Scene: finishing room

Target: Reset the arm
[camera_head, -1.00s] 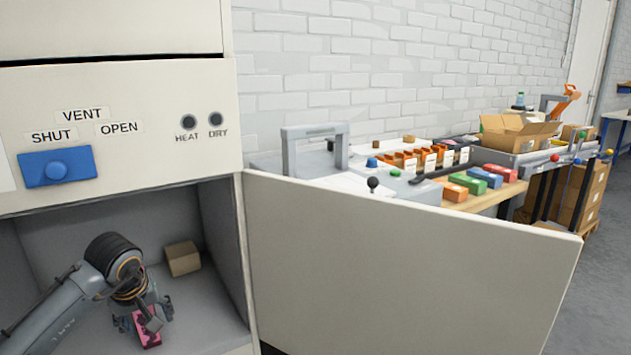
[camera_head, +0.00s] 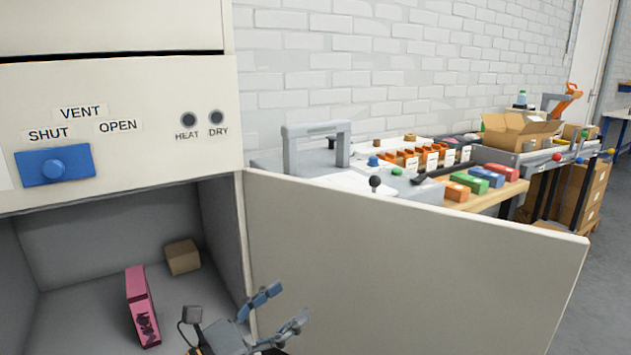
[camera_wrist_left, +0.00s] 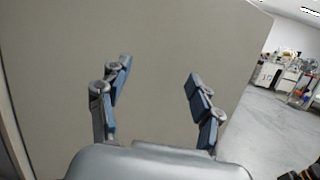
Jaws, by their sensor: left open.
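My left gripper (camera_head: 283,311) is open and empty at the bottom of the head view, in front of the open cabinet door (camera_head: 410,265). In the left wrist view its two fingers (camera_wrist_left: 157,80) are spread apart with the door's flat panel beyond them. A pink box (camera_head: 142,305) stands upright on the cabinet floor (camera_head: 185,325), apart from the gripper. A small brown box (camera_head: 183,257) sits behind it to the right. My right gripper is not in view.
The cabinet front carries a blue vent slider (camera_head: 55,166) and HEAT and DRY knobs. Beyond the door a workbench holds colored boxes (camera_head: 472,182) and an open carton (camera_head: 520,130). Grey floor is free at the right.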

